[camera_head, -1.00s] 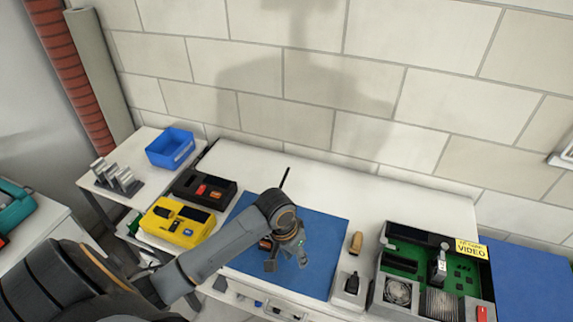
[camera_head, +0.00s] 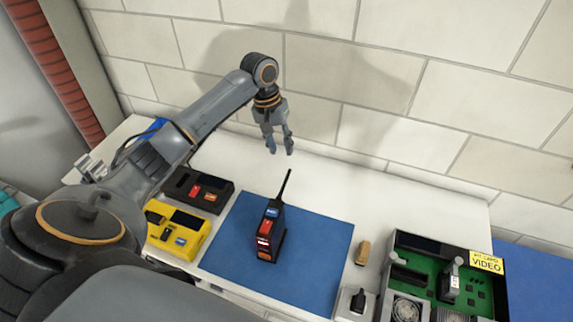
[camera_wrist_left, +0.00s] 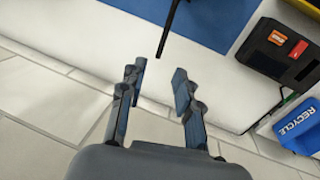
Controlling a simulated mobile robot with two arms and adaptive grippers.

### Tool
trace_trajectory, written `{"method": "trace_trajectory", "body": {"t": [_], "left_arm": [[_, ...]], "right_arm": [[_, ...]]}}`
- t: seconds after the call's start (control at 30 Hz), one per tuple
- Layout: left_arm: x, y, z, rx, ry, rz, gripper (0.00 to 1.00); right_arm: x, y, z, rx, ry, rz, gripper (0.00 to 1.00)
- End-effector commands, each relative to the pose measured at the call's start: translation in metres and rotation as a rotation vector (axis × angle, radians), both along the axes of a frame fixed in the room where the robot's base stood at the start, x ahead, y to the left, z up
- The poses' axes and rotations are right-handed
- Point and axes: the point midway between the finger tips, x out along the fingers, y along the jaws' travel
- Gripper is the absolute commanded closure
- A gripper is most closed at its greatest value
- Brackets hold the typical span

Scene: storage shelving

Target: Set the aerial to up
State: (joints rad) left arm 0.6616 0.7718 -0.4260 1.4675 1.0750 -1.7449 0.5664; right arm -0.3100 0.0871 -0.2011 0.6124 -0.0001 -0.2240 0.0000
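A black and red handheld radio (camera_head: 268,235) stands on the blue mat (camera_head: 315,255). Its thin black aerial (camera_head: 285,186) points up the picture from its top; I cannot tell its exact angle. The aerial's end also shows in the left wrist view (camera_wrist_left: 171,28), at the top centre, beyond my fingertips. My left gripper (camera_head: 280,151) is raised beyond the radio, on the wall side, with its fingers downward. In the left wrist view the fingers (camera_wrist_left: 157,76) are apart with nothing between them. My right gripper is in neither view.
Left of the mat are a black case (camera_head: 198,190) and a yellow case (camera_head: 178,228). To the right are a brown brush-like piece (camera_head: 363,252), a small socketed block (camera_head: 354,303) and an open green circuit-board box (camera_head: 466,290). A blue recycle bin (camera_wrist_left: 302,125) is at far left. White table behind the mat is bare.

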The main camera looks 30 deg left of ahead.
Motion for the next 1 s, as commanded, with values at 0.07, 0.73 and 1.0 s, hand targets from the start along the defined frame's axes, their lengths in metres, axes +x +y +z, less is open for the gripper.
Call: {"method": "trace_trajectory", "body": {"t": [0.07, 0.73, 1.0], "left_arm": [[0.0, -0.004, -0.017, -0.001, 0.005, 0.0, 0.67], [0.005, -0.017, -0.094, 0.001, -0.001, -0.002, 0.67], [0.005, -0.017, -0.093, 0.001, -0.001, -0.002, 0.92]], "right_arm": [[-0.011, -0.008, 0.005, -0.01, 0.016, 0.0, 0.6], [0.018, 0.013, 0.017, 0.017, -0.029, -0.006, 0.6], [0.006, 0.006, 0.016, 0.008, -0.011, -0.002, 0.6]]}}
